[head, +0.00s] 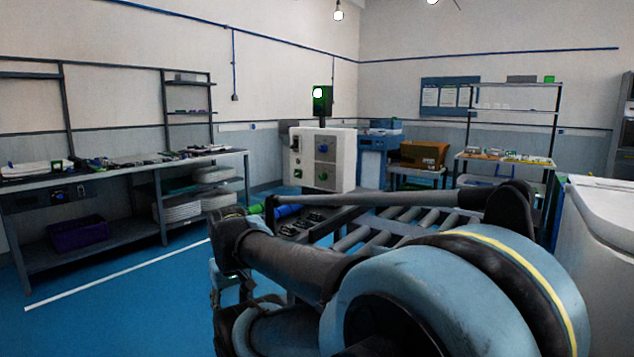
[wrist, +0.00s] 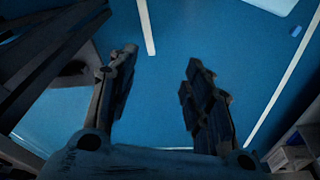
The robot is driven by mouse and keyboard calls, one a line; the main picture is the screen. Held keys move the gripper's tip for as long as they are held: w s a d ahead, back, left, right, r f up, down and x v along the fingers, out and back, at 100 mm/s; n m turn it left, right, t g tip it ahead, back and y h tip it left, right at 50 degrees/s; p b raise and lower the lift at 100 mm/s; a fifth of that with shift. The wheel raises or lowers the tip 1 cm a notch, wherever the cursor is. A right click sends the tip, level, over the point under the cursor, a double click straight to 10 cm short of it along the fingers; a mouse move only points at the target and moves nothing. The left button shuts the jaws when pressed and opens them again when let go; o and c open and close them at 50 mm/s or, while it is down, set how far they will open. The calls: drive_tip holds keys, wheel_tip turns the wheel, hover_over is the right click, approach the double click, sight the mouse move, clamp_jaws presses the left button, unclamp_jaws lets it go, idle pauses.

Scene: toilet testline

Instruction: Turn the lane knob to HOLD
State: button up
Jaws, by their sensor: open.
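A white control cabinet (head: 345,150) stands at the middle back with grey panels on its front. Small round knobs, an upper one (head: 323,148) and a lower one (head: 323,176), show on it. I cannot tell which is the lane knob, and its labels and setting are too small to read. In the wrist view my gripper (wrist: 160,62) is open and empty, with its two fingers apart above the blue floor. No knob shows between them. In the head view my arm fills the lower right, and the gripper is mostly hidden low in the middle, well short of the cabinet.
A roller conveyor (head: 352,238) lies behind my arm, in front of the cabinet. A long workbench (head: 120,172) with small parts runs along the left wall, with a purple bin (head: 79,234) below. A white machine (head: 605,225) stands close at right. The blue floor at left is clear.

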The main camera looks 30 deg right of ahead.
drive_tip(key=w+d+r+n+t+h, duration=0.25)
drive_tip(key=w+d+r+h, duration=0.3)
drive_tip(key=w+d, duration=0.55)
drive_tip(key=n+t+h, duration=0.3)
drive_tip(key=n+h, duration=0.8)
drive_tip(key=n, duration=0.1)
approach(321, 178)
drive_tip(key=x, duration=0.9)
drive_tip(key=shift+a+r, duration=0.1)
drive_tip(key=c, duration=1.1)
